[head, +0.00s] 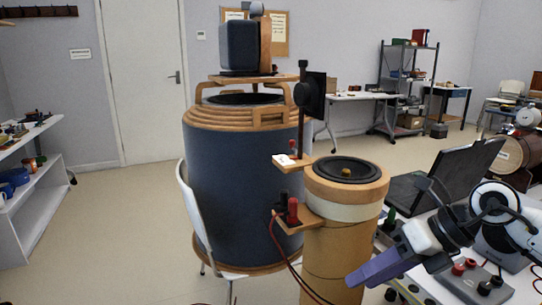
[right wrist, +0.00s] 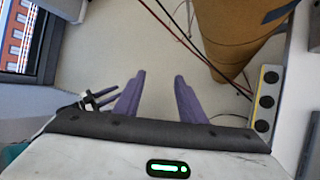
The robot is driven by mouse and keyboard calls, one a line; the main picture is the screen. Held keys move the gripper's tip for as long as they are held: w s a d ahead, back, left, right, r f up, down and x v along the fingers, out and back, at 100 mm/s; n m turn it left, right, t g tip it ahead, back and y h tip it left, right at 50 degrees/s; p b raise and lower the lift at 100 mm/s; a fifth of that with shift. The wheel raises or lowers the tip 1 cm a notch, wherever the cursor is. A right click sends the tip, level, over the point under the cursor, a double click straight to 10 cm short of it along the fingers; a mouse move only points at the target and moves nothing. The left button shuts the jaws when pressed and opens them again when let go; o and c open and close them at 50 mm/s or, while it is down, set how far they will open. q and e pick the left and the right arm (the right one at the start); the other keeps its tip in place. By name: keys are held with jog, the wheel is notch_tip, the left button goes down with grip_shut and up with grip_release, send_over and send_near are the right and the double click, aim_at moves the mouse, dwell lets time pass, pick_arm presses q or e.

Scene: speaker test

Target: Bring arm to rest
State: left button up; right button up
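My right gripper (head: 358,278) reaches in from the right in the head view, low in front of the wooden speaker column and beside the table at right. Its purple fingers also show in the right wrist view (right wrist: 160,76), where they stand apart with nothing between them. My right arm (head: 450,225) is raised and bent over the right table. My left gripper and left arm are not in the head view.
A tan speaker column (head: 345,210) with red cables stands close to my right gripper. A large blue drum-shaped speaker (head: 235,180) is behind it, with a white chair (head: 192,215) at its left. A laptop (head: 445,180) is on the right table. Open floor (head: 110,230) lies at left.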

jog(key=s+a+r+m+t+y+p, duration=0.2)
jog(key=a+r+m+y, duration=0.1)
jog(key=a+m+y, duration=0.4)
jog(key=s+a+r+m+t+y+p, duration=0.2)
jog(key=s+a+y, duration=0.15)
jog(key=a, duration=0.55)
jog(key=d+f+m+t+h+p, duration=0.1)
jog(key=d+f+m+t+h, duration=0.5)
jog(key=m, duration=0.5)
jog(key=d+f+m+t+h+p, duration=0.25)
jog(key=f+m+h, duration=0.25)
jog(key=f+m, duration=0.4)
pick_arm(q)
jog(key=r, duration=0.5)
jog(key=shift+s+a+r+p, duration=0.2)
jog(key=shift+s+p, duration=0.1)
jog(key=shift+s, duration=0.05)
pick_arm(e)
jog(key=s+d+f+m+g+h, duration=0.2)
jog(key=s+f+m+g, duration=0.1)
jog(key=s+f, duration=0.4)
jog(key=s+d+f+m+g+h, duration=0.2)
jog(key=s+f+m, duration=0.3)
jog(key=s+f, duration=0.3)
jog(key=shift+s+d+f+m+g, duration=0.3)
jog(key=shift+s+d+g, duration=0.1)
jog(key=shift+s+g, duration=0.45)
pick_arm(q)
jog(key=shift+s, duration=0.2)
